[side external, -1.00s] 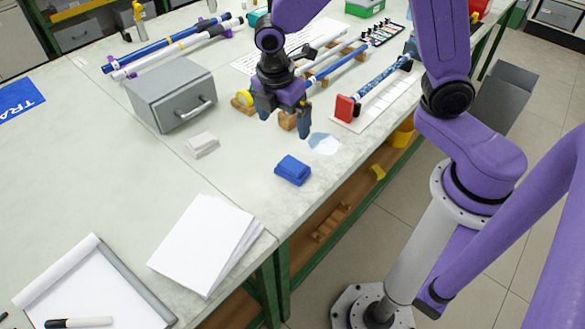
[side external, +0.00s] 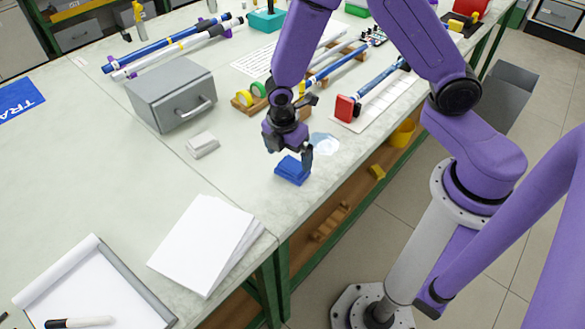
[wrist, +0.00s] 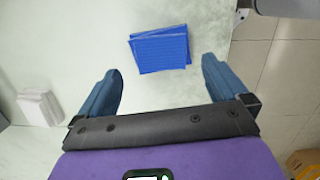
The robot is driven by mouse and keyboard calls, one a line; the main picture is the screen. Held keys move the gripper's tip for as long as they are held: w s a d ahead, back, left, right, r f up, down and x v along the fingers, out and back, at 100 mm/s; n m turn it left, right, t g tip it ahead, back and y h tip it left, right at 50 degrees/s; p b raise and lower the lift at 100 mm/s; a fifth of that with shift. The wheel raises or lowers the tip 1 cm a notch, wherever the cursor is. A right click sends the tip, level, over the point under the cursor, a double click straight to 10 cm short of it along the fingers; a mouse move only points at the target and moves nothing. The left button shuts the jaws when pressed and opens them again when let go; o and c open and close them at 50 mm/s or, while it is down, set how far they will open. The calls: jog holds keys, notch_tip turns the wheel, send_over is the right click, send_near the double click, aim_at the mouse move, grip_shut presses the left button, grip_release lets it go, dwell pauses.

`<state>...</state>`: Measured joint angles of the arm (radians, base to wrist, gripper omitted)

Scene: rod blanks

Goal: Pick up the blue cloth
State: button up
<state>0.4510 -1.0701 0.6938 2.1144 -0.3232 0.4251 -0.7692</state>
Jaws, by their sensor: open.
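The blue cloth (side external: 292,170) lies folded on the pale bench near its front edge. In the wrist view the cloth (wrist: 159,49) lies ahead of and between my two fingertips, apart from them. My gripper (side external: 290,150) is just above and behind the cloth in the side view and covers part of its upper edge. In the wrist view my gripper (wrist: 160,80) is open, with nothing between its fingers.
A white folded cloth (side external: 202,144) lies left of the blue one. A grey drawer box (side external: 170,92) stands behind it. A pale blue wet-looking patch (side external: 325,143) is at the right. White papers (side external: 203,245) lie nearer the front. The bench's edge is close.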

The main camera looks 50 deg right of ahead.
aim_at(292, 165)
jog(key=shift+d+f, duration=0.2)
jog(key=shift+f, duration=0.65)
jog(key=shift+d+f, duration=0.15)
jog(key=shift+f, duration=0.65)
jog(key=shift+d+f, duration=0.2)
jog(key=shift+f, duration=0.65)
jog(key=c, duration=0.7)
